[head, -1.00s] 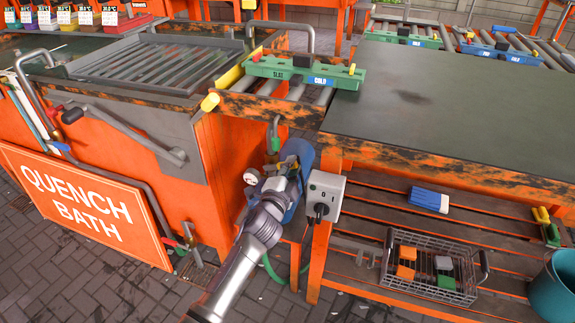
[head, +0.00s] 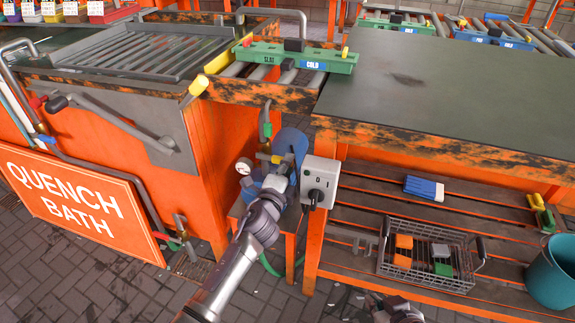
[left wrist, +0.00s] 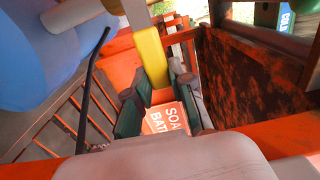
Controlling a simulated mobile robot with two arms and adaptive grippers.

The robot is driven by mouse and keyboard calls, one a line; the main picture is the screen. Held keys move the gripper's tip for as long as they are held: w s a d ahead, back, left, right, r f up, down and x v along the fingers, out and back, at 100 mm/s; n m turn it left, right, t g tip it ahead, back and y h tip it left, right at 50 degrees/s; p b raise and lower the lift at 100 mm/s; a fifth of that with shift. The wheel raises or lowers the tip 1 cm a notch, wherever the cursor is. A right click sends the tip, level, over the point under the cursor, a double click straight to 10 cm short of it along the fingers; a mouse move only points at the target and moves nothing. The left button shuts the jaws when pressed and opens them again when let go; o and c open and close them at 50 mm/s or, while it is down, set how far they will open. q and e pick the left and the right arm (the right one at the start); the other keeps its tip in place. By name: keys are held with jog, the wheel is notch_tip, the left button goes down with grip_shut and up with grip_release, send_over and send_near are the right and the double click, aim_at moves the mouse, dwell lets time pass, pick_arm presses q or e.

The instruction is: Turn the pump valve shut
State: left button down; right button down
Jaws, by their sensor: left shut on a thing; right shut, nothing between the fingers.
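The blue pump (head: 290,143) stands in the gap between the quench bath and the workbench, with a round white gauge (head: 244,166) at its left. In the left wrist view the yellow valve handle (left wrist: 151,58) lies between the green finger pads of my left gripper (left wrist: 158,108), which is shut on it. In the head view my left gripper (head: 270,182) is in front of the pump and hides much of the valve. My right gripper (head: 396,312) shows only in part at the bottom edge, away from the pump; it is shut and empty.
A grey switch box (head: 320,178) is on the bench leg just right of the pump. The orange quench bath wall (head: 205,160) is close on the left. A wire basket (head: 400,272) with coloured blocks and a teal bucket (head: 553,275) are at the right.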

pick_arm(q)
jog(key=shift+f, duration=0.15)
jog(key=c, duration=1.3)
grip_release()
jog(key=v, duration=1.2)
